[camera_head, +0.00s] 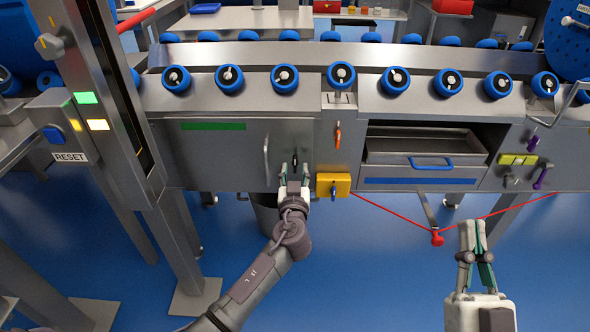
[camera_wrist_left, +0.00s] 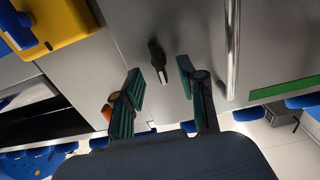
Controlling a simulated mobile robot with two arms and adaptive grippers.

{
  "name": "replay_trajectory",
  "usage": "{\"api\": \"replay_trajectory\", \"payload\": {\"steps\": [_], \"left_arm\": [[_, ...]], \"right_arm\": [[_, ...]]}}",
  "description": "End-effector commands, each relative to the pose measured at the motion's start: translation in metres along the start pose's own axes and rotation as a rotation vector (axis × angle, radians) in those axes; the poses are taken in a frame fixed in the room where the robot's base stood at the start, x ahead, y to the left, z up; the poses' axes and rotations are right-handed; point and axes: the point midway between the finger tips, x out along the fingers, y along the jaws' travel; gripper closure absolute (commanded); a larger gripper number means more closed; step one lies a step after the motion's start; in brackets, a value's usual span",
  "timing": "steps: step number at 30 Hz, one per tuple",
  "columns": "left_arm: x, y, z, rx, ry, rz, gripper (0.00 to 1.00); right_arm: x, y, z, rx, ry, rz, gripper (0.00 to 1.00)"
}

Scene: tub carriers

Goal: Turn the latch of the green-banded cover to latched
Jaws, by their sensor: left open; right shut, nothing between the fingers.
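The green-banded cover (camera_head: 222,155) is a grey upright panel with a green strip along its top and a vertical bar handle (camera_head: 266,160) near its right edge. The green strip (camera_wrist_left: 285,88) and the bar handle (camera_wrist_left: 232,50) also show in the left wrist view. The latch is a small black lever (camera_wrist_left: 157,54) right of the handle in the head view, partly hidden there by my gripper. My left gripper (camera_head: 294,171) is open, its fingertips (camera_wrist_left: 160,70) on either side of the latch's line, with no clear contact. My right gripper (camera_head: 474,224) is shut and empty, away from the cover.
A yellow box (camera_head: 333,181) with a blue knob sits just right of my left gripper. An open drawer (camera_head: 420,150) with a blue handle is further right. A red cord (camera_head: 395,215) hangs below the bench. The blue floor in front is mostly clear.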

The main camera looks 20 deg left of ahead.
Motion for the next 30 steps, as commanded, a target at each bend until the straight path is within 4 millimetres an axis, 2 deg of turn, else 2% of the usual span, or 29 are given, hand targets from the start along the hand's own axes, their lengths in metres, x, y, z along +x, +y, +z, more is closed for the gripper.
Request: {"api": "replay_trajectory", "payload": {"steps": [5, 14, 22, 30], "left_arm": [[0.015, 0.0, 0.001, 0.0, -0.001, 0.0, 0.59], [0.017, 0.0, 0.001, -0.001, -0.001, 0.0, 0.59], [0.017, 0.0, 0.001, 0.0, -0.001, 0.0, 1.0], [0.017, 0.0, 0.001, 0.01, -0.001, 0.0, 1.0]], "right_arm": [[-0.001, -0.001, -0.008, 0.002, 0.05, -0.002, 1.0], [0.0, -0.001, -0.01, 0.003, 0.059, -0.002, 1.0], [0.0, -0.001, -0.009, 0.002, 0.058, -0.002, 1.0], [-0.001, -0.001, -0.009, 0.002, 0.059, -0.002, 1.0]]}}
